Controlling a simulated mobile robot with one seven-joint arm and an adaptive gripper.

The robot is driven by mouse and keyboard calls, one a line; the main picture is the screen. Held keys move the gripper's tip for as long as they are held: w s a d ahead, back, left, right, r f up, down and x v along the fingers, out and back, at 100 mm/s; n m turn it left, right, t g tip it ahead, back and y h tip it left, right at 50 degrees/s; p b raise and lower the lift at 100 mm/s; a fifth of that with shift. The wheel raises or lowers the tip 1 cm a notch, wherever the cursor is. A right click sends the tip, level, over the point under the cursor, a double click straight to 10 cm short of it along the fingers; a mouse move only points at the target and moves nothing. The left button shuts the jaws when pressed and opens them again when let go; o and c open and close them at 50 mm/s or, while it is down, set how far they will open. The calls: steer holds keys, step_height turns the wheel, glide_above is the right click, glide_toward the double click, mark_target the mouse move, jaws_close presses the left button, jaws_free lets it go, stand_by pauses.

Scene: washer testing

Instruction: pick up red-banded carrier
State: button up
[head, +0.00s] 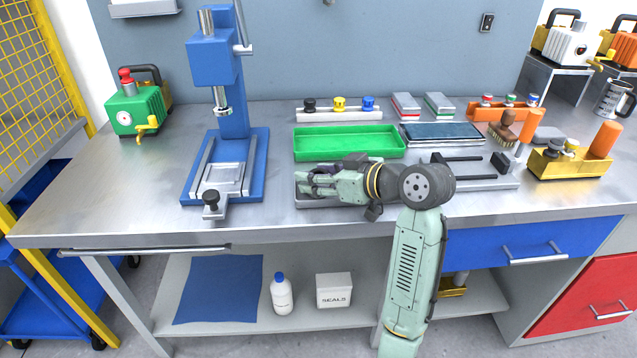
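A small grey block with a red band (406,106), which looks like the red-banded carrier, lies at the back of the bench, right of centre. A similar block with a green band (439,106) lies just right of it. My gripper (308,182) points left over a grey tray (325,203) near the bench front, well to the front left of the red-banded block and apart from it. The fingers are dark and small, so I cannot tell whether they are open or shut. My wrist and gripper hide much of the grey tray.
A green tray (349,143) lies behind my gripper. A rack of coloured knobs (339,114) is left of the red-banded block; a dark flat panel (443,133) is in front of it. A blue press (228,120) stands left, a yellow caddy (568,165) right.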

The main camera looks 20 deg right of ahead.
steer(key=c, duration=0.7)
steer(key=shift+r, duration=0.1)
steer(key=shift+c, duration=0.2)
